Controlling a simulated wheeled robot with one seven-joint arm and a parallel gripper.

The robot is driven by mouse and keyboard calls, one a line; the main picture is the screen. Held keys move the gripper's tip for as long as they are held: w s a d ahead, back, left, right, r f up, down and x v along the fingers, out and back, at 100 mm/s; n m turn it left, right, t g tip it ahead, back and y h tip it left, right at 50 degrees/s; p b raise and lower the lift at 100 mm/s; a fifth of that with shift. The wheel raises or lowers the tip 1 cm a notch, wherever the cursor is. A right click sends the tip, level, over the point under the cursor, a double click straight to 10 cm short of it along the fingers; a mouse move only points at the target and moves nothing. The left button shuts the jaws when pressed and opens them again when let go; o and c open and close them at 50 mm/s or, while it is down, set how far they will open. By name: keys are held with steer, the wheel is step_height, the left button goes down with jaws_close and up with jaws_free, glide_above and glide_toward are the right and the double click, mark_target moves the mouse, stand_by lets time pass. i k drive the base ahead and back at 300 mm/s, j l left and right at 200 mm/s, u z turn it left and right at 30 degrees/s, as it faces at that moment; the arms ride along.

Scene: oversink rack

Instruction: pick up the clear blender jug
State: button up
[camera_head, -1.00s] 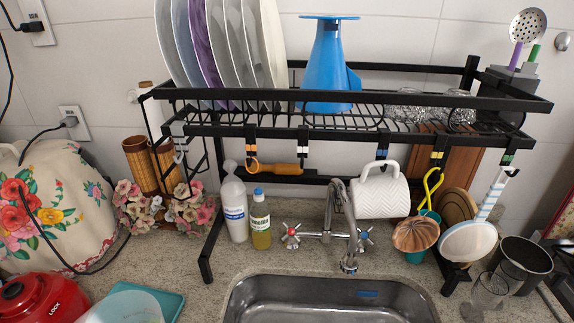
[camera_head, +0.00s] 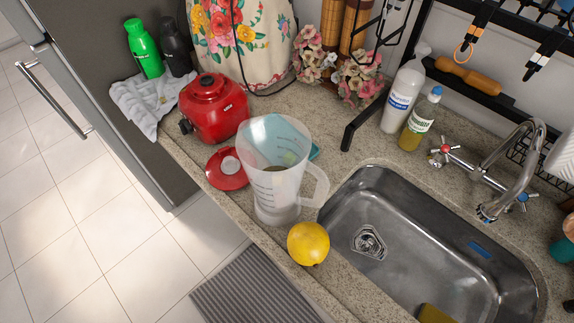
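The clear blender jug (camera_head: 275,185) stands upright on the stone counter, left of the sink. It is see-through, with measuring marks on its side and a handle on its right side, toward the sink. A teal flat item shows behind and through it. A yellow round fruit (camera_head: 308,243) sits close in front of the jug, to its lower right. The red blender base (camera_head: 213,107) and the red lid (camera_head: 227,169) are to the jug's left. My gripper is not in the view.
The steel sink (camera_head: 345,208) opens right of the jug, with a tap (camera_head: 515,165) behind it. A soap bottle (camera_head: 420,120) and a white bottle (camera_head: 402,98) stand behind the sink. The counter's front edge (camera_head: 235,225) runs close to the jug, with floor below.

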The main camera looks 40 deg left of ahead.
mark_target(274, 149)
steer(key=u, duration=1.5)
steer(key=i+j+z, duration=0.1)
steer(key=j+z, duration=0.25)
steer(key=j, duration=0.4)
steer(key=j+z, duration=0.4)
steer(key=j, duration=0.35)
steer(key=k+j+z, duration=0.1)
steer(key=j+z, duration=0.25)
steer(key=j, duration=0.4)
